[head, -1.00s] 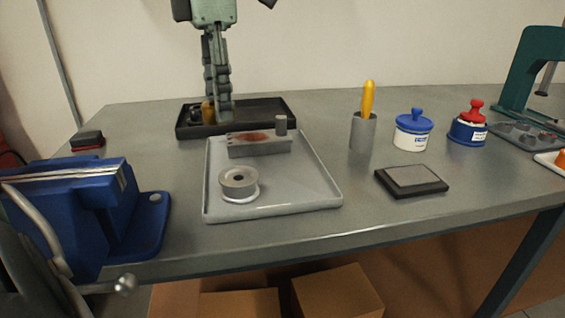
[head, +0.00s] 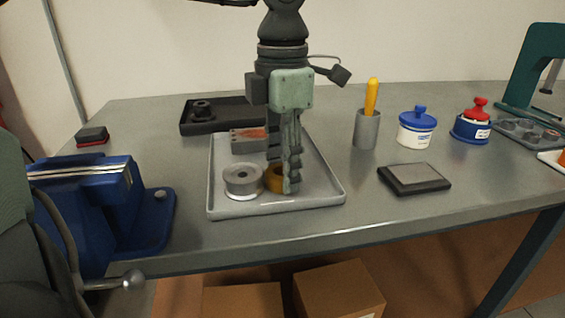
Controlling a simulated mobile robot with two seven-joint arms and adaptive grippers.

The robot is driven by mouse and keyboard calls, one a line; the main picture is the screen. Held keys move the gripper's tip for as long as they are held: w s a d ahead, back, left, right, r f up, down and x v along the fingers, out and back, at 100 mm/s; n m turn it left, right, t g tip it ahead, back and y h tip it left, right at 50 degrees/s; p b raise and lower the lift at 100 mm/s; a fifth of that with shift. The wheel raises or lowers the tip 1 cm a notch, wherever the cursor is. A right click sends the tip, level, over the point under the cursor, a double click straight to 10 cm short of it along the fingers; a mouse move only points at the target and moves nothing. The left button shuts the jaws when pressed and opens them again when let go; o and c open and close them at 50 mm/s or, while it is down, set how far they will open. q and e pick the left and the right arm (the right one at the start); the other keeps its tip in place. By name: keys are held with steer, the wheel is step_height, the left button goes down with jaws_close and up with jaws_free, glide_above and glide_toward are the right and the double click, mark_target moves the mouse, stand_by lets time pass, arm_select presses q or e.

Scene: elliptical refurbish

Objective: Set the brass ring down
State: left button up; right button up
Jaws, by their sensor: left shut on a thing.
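The brass ring (head: 272,180) is between the fingers of my left gripper (head: 284,186), which is shut on it. The ring is low over the light grey tray (head: 325,196), just right of a grey metal spool-shaped part (head: 243,181). Part of the ring is hidden behind the fingers. I cannot tell whether it touches the tray floor. My right gripper is not in view.
A grey block with a reddish patch (head: 247,141) lies at the tray's back, partly covered by my gripper. A black tray (head: 190,127) with a dark part stands behind. A blue vise (head: 100,200) is at left. A grey cup (head: 367,130) and a black pad (head: 414,179) are at right.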

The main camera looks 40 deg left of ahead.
arm_select(q)
steer(key=o, duration=1.4)
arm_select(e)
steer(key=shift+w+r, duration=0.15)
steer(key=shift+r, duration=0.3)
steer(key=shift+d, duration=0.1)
